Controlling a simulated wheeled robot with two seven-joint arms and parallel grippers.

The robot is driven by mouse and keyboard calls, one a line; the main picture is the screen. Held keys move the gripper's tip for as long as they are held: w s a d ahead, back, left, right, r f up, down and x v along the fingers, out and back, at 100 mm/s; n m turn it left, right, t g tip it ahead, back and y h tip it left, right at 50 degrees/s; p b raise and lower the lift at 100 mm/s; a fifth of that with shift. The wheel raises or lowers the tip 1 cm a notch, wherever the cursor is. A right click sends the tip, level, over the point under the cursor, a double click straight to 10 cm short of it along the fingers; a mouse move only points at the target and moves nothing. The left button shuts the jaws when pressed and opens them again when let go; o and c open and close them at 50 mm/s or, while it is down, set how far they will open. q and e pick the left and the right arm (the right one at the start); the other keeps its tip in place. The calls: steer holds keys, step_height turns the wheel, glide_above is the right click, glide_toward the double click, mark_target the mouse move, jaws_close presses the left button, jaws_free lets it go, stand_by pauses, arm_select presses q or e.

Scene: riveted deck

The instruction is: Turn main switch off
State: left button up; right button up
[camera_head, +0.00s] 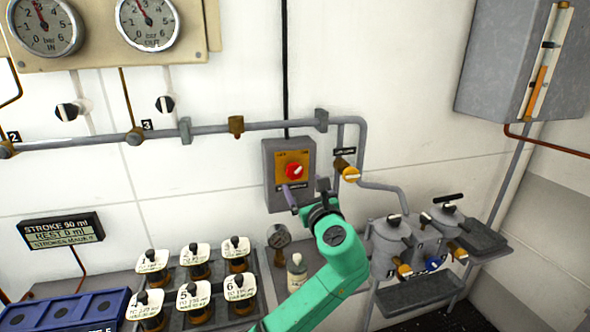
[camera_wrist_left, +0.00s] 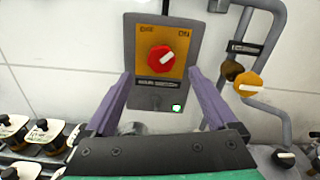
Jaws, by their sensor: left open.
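The main switch is a red knob (camera_head: 294,171) with a white pointer on an orange plate, fixed to a grey wall box (camera_head: 271,186). In the left wrist view the red knob (camera_wrist_left: 160,58) has its pointer to the upper right, toward the label that reads ON; the label at upper left is blurred. A small green light (camera_wrist_left: 176,108) shows below the plate. My left gripper (camera_head: 307,190) is in front of the box's lower part. Its purple fingers (camera_wrist_left: 160,76) are spread apart and empty, below and to either side of the knob. My right gripper is out of view.
Grey pipes and a yellow valve knob (camera_head: 346,170) are close right of the box; the knob also shows in the wrist view (camera_wrist_left: 248,86). Several labelled bottles (camera_head: 195,262) stand lower left. A grey cabinet (camera_head: 515,65) hangs at upper right. Bare wall lies left of the box.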

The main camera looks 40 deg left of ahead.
mark_target(296, 173)
arm_select(q)
steer(key=p+x, duration=0.1)
steer(key=x, duration=0.6)
steer(key=shift+w+a+p, duration=0.25)
steer(key=shift+w+p, duration=0.1)
steer(key=shift+w+a+f, duration=0.1)
steer(key=shift+w+a, duration=0.05)
steer(key=shift+a, duration=0.2)
steer(key=shift+c, duration=0.3)
steer(key=c, duration=1.3)
